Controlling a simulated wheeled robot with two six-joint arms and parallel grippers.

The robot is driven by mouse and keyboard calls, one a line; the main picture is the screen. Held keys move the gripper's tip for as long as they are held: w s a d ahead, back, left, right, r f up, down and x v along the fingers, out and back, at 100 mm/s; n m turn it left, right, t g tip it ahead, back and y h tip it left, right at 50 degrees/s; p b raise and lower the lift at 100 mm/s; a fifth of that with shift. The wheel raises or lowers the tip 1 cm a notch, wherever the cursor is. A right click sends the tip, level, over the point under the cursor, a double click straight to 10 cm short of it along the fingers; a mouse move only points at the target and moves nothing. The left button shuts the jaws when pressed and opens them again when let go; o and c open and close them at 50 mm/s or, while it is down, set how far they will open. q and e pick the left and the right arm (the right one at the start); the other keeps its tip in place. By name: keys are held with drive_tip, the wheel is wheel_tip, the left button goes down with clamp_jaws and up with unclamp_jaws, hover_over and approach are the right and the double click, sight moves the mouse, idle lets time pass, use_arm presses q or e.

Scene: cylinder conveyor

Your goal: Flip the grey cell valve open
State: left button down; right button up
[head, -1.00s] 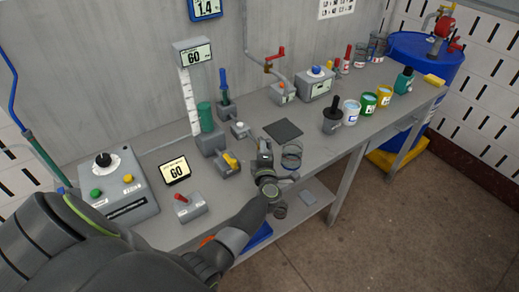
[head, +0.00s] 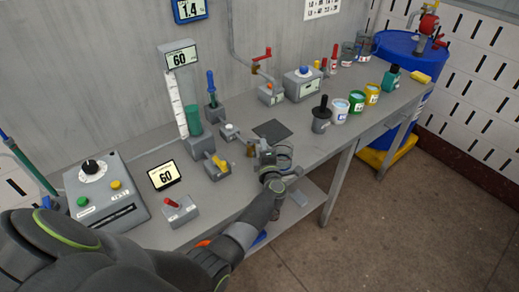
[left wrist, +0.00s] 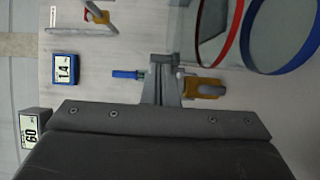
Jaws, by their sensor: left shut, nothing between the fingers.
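A small brass valve (head: 250,150) shows just left of the gripper in the head view. My right gripper is not in view.
A grey box with a yellow lever (head: 217,163) and a red-switch box (head: 179,210) stand left of my gripper. A dark flat pad (head: 272,130) lies behind it.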

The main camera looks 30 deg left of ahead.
use_arm(q)
drive_tip(key=shift+w+d, duration=0.15)
drive_tip(key=shift+w, duration=0.5)
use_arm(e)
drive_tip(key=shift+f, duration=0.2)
use_arm(q)
drive_tip(key=shift+w, duration=0.1)
